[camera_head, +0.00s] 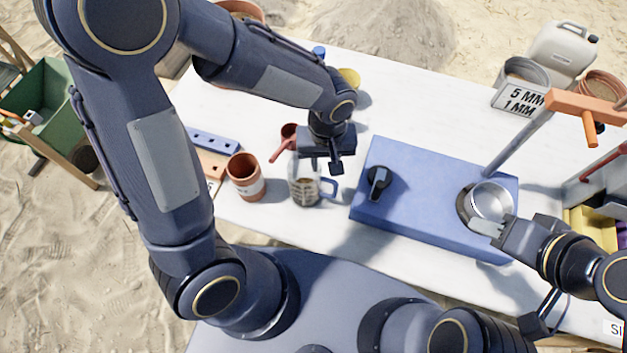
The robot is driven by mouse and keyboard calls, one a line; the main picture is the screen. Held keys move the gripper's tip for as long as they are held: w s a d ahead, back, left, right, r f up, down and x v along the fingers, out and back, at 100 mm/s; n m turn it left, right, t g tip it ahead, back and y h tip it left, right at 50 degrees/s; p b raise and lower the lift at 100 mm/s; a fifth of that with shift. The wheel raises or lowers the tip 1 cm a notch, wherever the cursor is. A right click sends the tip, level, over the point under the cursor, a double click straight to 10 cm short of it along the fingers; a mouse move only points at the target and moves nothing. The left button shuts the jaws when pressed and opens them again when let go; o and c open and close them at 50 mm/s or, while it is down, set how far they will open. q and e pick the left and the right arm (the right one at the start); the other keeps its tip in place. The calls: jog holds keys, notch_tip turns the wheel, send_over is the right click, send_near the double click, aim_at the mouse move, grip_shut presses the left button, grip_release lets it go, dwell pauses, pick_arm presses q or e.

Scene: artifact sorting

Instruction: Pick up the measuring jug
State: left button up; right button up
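My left gripper (336,167) hangs just above and slightly right of the jug, over the handle side. The gripper partly hides the jug's top, and I cannot tell whether its fingers are apart. My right gripper (474,225) is at the metal cup (491,201) on the blue platform, with its fingers at the cup's near rim. I cannot tell whether they close on it.
A terracotta pot (245,178) stands left of the jug, and a small red scoop (285,138) lies behind it. The blue platform (420,190) with a black knob (378,181) is to the right. A blue perforated block (213,140) lies at left. The white table (420,105) is clear behind the platform.

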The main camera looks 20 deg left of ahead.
aim_at(321, 178)
pick_arm(q)
jog(key=f, duration=0.7)
jog(key=shift+s+a, duration=0.2)
jog(key=shift+a, duration=0.05)
grip_shut()
